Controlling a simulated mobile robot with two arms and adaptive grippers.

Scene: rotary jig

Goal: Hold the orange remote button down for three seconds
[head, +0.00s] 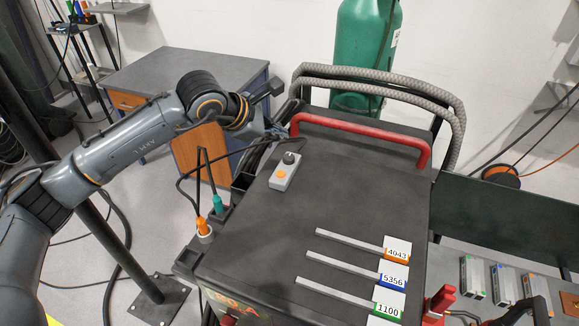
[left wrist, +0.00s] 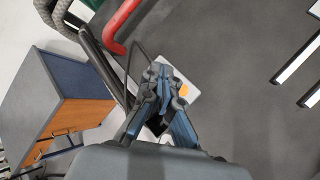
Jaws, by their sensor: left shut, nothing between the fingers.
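The remote (head: 284,172), a small light grey box, lies on the dark top of the cart (head: 350,190). It has an orange button (head: 281,175) near its front end and a dark round part at its far end. My left gripper (head: 281,137) is shut and empty, just beyond the far end of the remote in the head view. In the left wrist view, the shut fingers (left wrist: 163,72) partly cover the remote (left wrist: 192,92), and the orange button (left wrist: 183,90) shows just right of them. I cannot tell whether they touch the remote. My right gripper is not in view.
A red handle (head: 365,133) and braided hoses run along the cart's back edge. Orange (head: 202,226) and green (head: 218,203) plugs stand at its left side. Numbered tags with grey bars lie at the right front. A desk (head: 187,80) stands behind my left arm.

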